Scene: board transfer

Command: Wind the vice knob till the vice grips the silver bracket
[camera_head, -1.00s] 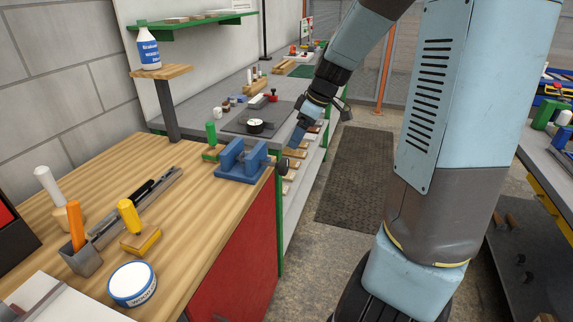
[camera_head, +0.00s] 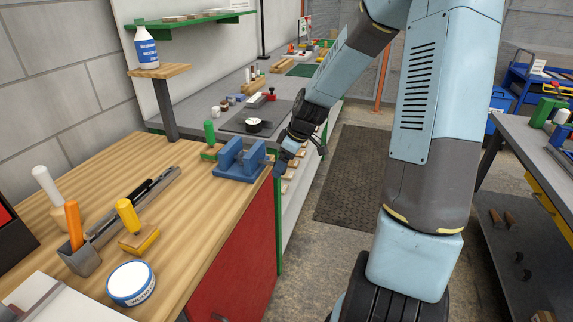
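The blue vice (camera_head: 238,162) sits at the right edge of the wooden bench top, its two upright jaws standing apart with a gap between them. I cannot make out the silver bracket in that gap at this size. The vice knob is at the right end of the vice, past the bench edge, and is now largely hidden by my gripper. My gripper (camera_head: 279,168) points down at the knob's place, very close to it. Whether its fingers touch or enclose the knob is not clear, and their opening is too small to read.
A green-handled tool (camera_head: 209,140) stands just behind the vice. A pen tray (camera_head: 135,208), a yellow-handled tool (camera_head: 128,222) and a round tin (camera_head: 131,284) are on the near bench. A grey bench (camera_head: 222,118) with small items lies beyond. The floor mat (camera_head: 355,180) is clear.

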